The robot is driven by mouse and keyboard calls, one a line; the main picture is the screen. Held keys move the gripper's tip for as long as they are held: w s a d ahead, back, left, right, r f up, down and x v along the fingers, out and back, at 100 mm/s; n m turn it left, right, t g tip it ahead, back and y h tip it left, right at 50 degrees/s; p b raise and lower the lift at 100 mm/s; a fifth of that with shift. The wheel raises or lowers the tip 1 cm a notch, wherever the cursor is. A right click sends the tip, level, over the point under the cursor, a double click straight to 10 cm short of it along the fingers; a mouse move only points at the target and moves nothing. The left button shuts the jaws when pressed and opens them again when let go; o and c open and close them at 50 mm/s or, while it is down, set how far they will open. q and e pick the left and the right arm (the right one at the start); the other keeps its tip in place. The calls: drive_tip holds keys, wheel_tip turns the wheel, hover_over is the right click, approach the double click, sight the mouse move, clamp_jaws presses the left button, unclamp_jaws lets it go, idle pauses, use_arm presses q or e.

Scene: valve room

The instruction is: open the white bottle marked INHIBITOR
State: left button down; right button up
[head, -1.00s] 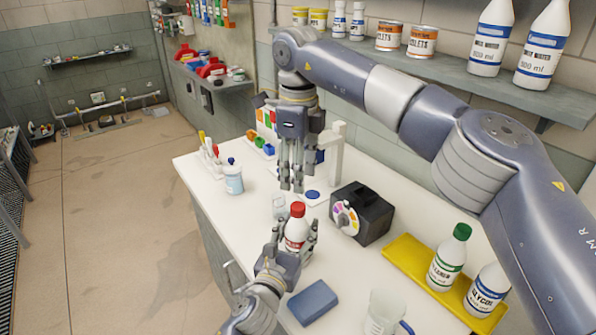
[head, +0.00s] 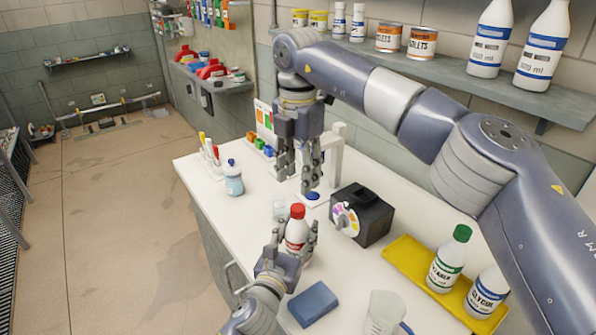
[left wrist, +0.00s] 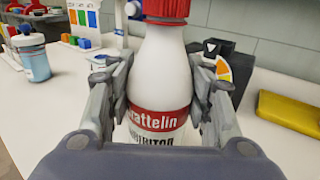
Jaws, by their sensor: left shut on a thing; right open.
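The white bottle (head: 296,236) with a red cap (head: 297,211) stands upright near the counter's front edge in the head view. In the left wrist view the bottle (left wrist: 160,85) fills the middle, with a red label band and part of the word INHIBITOR below it. My left gripper (head: 292,250) is shut on the bottle's body, one finger on each side. The cap (left wrist: 167,8) is on the bottle; its top is cut off in the wrist view. My right gripper (head: 298,190) is open and empty, pointing down above and behind the cap, apart from it.
A black box with a coloured dial (head: 362,215) stands right of the bottle. A blue block (head: 313,303) and a clear beaker (head: 383,313) are in front. A yellow tray (head: 408,252) holds green-capped and GLYCOL bottles. A blue-capped bottle (head: 233,180) stands left. A shelf (head: 480,85) runs above.

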sight(298, 207)
drive_tip(key=m, duration=0.5)
drive_tip(key=shift+m, duration=0.4)
drive_tip(key=m, duration=0.5)
drive_tip(key=shift+m, duration=0.3)
drive_tip(key=shift+f, duration=4)
clamp_jaws()
